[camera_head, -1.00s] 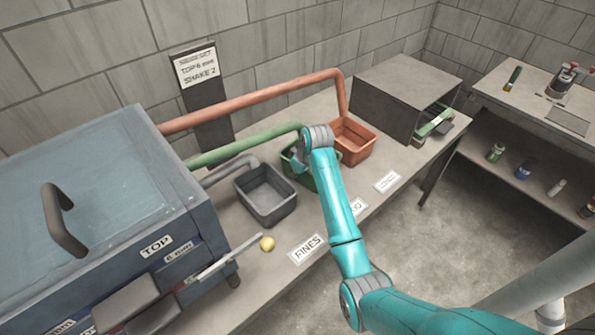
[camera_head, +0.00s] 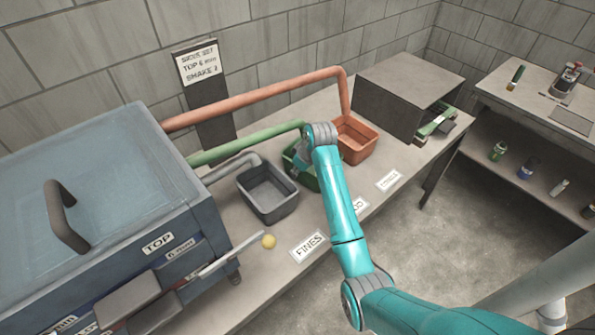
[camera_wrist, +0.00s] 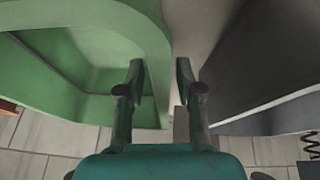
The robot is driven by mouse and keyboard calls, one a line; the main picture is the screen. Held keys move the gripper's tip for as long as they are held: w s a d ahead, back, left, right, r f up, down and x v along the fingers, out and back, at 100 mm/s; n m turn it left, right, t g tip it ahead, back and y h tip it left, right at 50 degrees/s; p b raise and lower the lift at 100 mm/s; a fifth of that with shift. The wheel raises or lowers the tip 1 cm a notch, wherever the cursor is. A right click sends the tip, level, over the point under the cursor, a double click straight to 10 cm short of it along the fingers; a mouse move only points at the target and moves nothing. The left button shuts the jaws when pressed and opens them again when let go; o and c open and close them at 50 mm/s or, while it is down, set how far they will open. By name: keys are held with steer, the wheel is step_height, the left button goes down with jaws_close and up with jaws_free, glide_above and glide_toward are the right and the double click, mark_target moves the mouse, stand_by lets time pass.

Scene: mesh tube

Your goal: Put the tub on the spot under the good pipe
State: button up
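The green tub (camera_head: 305,180) stands on the bench near the end of the green pipe (camera_head: 245,144), partly hidden by my arm. In the wrist view its wall and inside (camera_wrist: 90,60) fill the left. My gripper (camera_wrist: 160,68) straddles the tub's side wall, one finger inside and one outside. The grey tub (camera_head: 268,208) stands to the left by the grey pipe (camera_head: 232,167). The orange tub (camera_head: 357,150) stands to the right under the orange pipe (camera_head: 260,98).
Another label (camera_head: 358,206) is partly covered by my arm. The blue TOP machine (camera_head: 100,190) stands left, a grey box (camera_head: 400,95) right. The grey tub's side (camera_wrist: 265,70) is close beside my gripper.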

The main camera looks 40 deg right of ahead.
steer(key=v, duration=1.1)
